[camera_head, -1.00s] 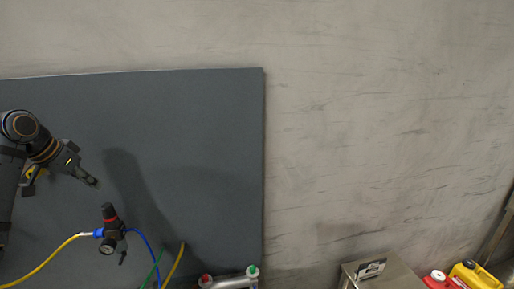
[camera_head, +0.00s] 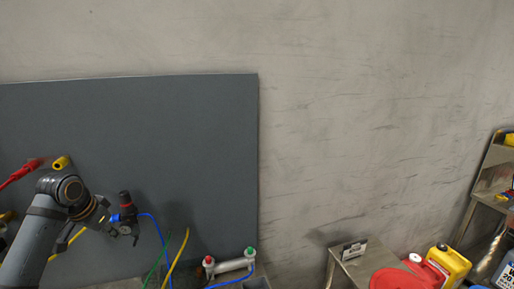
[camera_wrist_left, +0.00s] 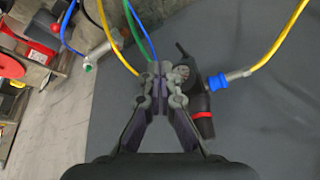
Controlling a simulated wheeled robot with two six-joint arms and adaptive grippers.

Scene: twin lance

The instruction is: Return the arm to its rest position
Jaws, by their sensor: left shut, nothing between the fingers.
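My left gripper (camera_wrist_left: 160,82) is shut and empty in the left wrist view, its two fingertips together. In the head view my left arm (camera_head: 45,225) comes up from the lower left, and its gripper (camera_head: 106,222) is close beside a black regulator (camera_head: 126,215) with a red ring and a round gauge. In the left wrist view the regulator (camera_wrist_left: 200,105) lies just right of the fingers, partly hidden behind them. I cannot tell whether they touch. My right gripper is not in view.
A dark grey panel (camera_head: 170,120) carries the regulator, yellow, blue and green hoses, and a pale manifold (camera_head: 231,264) with red and green ends. A metal stand (camera_head: 360,265), a red container (camera_head: 390,278) and a yellow container (camera_head: 450,262) are at the lower right.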

